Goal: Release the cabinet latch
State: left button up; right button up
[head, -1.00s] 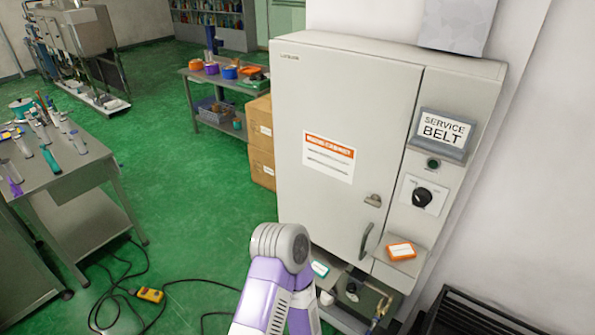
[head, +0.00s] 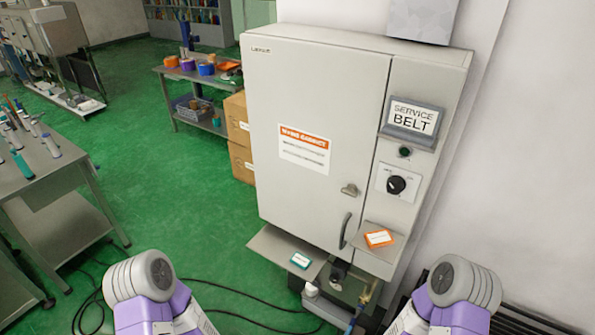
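The grey cabinet (head: 310,110) stands against the wall with its door shut. The latch (head: 350,190) is a small metal piece near the door's right edge, above a dark curved handle (head: 345,230). I cannot make out the latch's exact position. Purple and grey links of both my arms show at the bottom, one left and one right of the cabinet, apart from it. Neither gripper shows in the view.
An orange-labelled item (head: 379,238) lies on a small shelf below. A lower shelf (head: 270,246) juts out under the door. Cardboard boxes (head: 238,137) stand left; green floor is open in front.

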aim_at(351, 190)
jog(key=u, duration=0.55)
jog(key=k, duration=0.65)
jog(key=u, duration=0.7)
jog(key=i, duration=0.75)
jog(key=z, duration=0.65)
jog(key=i, duration=0.75)
jog(key=z, duration=0.6)
